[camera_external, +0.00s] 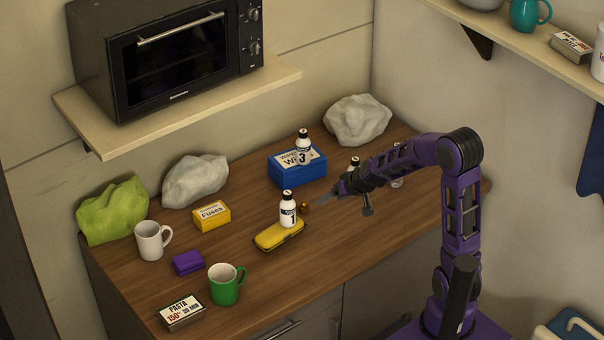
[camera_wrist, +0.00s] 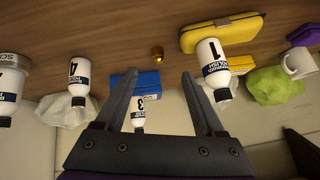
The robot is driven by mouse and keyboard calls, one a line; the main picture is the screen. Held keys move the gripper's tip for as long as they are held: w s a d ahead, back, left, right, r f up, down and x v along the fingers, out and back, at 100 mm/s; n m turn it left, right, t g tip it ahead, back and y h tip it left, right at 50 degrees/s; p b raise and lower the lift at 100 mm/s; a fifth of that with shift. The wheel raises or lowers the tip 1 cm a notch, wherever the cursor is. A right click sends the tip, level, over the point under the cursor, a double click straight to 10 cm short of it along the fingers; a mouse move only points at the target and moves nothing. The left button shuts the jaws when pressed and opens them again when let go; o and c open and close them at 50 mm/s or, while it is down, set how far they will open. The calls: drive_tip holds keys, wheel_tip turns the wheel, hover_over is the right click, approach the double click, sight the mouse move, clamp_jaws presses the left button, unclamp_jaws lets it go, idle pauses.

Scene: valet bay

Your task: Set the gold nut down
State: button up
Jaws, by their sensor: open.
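The gold nut (camera_external: 305,208) is a small brass-coloured piece on the wooden counter, just right of the bottle marked 1. It also shows in the wrist view (camera_wrist: 157,54), just beyond the fingertips and roughly centred between them. My gripper (camera_external: 322,201) is low over the counter, right of the nut, with its fingers pointing towards it. In the wrist view my gripper (camera_wrist: 160,75) has its two dark fingers spread apart with nothing held between them. The nut appears apart from both fingers.
Bottle 1 (camera_external: 288,210) stands by the yellow case (camera_external: 268,240); I cannot tell whether on it. Bottle 3 (camera_external: 303,146) is at the blue box (camera_external: 287,178). Bottle 4 (camera_wrist: 78,78) is near my gripper. A green mug (camera_external: 226,285) stands front left. Bare counter lies left of the blue box.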

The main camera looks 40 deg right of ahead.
drive_tip(key=r+n+t, duration=0.1)
drive_tip(key=r+n, duration=0.1)
drive_tip(key=b, duration=0.1)
approach(306, 206)
drive_tip(key=shift+n+h, duration=0.3)
drive_tip(key=x, duration=0.4)
drive_tip(key=shift+w+a+r, duration=0.1)
drive_tip(key=shift+a+r, duration=0.05)
drive_tip(key=shift+a, duration=0.25)
drive_tip(key=shift+d+x, duration=0.2)
drive_tip(key=shift+x, duration=2.45)
clamp_jaws()
